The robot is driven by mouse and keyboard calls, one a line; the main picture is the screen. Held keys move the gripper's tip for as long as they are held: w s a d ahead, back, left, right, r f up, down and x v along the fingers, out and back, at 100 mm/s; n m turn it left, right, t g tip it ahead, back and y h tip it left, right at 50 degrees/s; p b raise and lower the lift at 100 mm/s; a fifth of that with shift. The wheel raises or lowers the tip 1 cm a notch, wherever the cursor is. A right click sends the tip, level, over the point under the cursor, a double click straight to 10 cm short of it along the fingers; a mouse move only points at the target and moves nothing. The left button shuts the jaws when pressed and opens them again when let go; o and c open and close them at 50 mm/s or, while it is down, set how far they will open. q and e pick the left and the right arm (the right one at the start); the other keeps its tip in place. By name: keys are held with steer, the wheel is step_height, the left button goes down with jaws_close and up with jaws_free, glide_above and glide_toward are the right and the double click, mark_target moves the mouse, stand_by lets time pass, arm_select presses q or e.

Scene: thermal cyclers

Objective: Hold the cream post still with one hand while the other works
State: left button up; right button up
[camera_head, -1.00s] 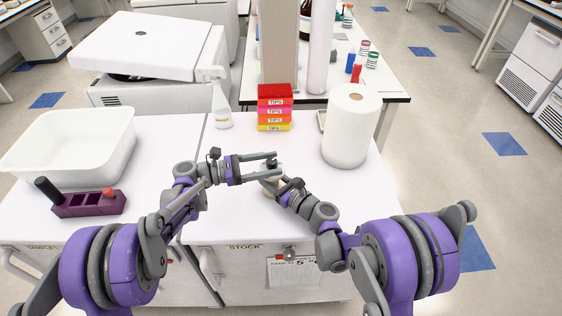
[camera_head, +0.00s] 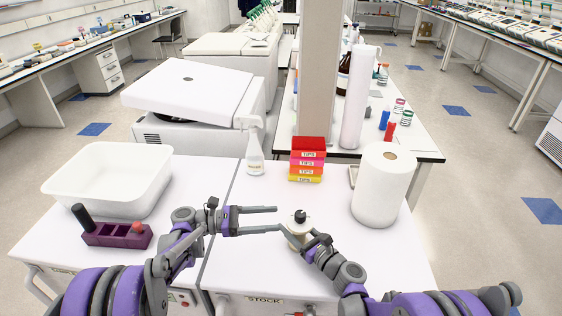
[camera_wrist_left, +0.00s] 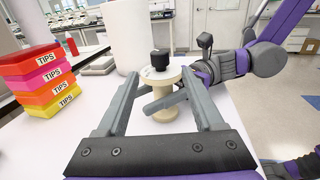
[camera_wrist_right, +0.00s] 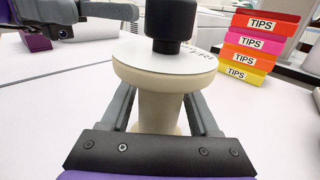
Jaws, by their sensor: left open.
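The cream post (camera_head: 299,228) stands upright on the white bench, a spool-like shape with a wide round top plate and a black knob (camera_wrist_right: 172,22) on top. My right gripper (camera_wrist_right: 160,112) has its fingers on either side of the post's stem, below the top plate. The plate hides the fingertips, so I cannot tell whether they touch the stem. My left gripper (camera_head: 277,219) is open and empty, left of the post, its fingers pointing at it. The post also shows ahead between my left fingers in the left wrist view (camera_wrist_left: 170,108).
Stacked TIPS boxes (camera_head: 307,160), a spray bottle (camera_head: 255,153) and a paper roll (camera_head: 381,190) stand behind. A white tub (camera_head: 108,180) and a purple rack (camera_head: 117,236) are at left. The bench between rack and post is clear, apart from my left arm.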

steer(key=shift+o, duration=1.2)
steer(key=shift+d, duration=0.1)
